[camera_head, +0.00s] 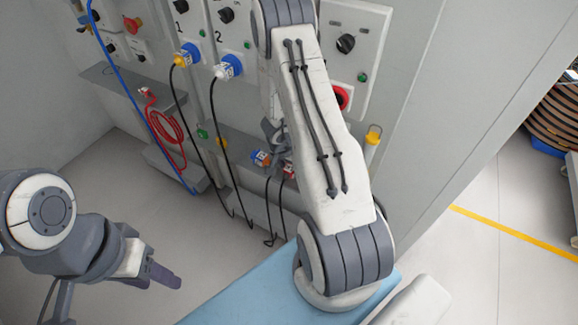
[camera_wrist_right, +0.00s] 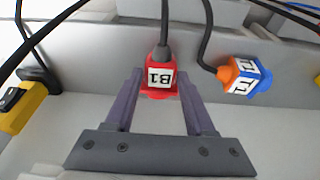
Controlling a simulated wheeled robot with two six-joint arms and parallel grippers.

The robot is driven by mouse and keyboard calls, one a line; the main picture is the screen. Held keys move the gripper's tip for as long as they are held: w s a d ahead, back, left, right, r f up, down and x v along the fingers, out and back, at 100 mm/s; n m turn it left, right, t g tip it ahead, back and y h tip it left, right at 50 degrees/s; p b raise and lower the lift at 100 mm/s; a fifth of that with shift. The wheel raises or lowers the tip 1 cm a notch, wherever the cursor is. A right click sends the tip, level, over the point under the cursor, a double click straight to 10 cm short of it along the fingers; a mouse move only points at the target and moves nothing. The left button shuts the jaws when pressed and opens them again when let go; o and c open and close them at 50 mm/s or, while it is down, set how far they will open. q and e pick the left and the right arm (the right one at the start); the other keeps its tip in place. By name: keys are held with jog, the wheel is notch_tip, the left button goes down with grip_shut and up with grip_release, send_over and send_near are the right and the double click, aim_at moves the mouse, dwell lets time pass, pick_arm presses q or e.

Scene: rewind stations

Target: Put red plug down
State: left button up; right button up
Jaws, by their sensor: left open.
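The red plug (camera_wrist_right: 160,78), marked B1, sits between the fingertips of my right gripper (camera_wrist_right: 161,88) in the right wrist view. The fingers flank it closely on both sides and appear to grip it. A black cable runs up from it. In the head view the red plug (camera_head: 289,171) shows small beside my right arm, which partly hides the gripper, at the grey shelf. Whether the plug touches the shelf is unclear. My left gripper (camera_head: 163,276) is open and empty at the lower left, well away from the panels.
An orange-and-blue plug (camera_wrist_right: 242,76), marked T1, lies right of the red plug in the wrist view. A yellow device (camera_wrist_right: 22,104) is at the left. In the head view, yellow (camera_head: 187,54) and white-blue (camera_head: 228,67) plugs sit in the panel. A coiled red cable (camera_head: 167,132) hangs left.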

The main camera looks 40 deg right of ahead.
jog(key=shift+o, duration=0.8)
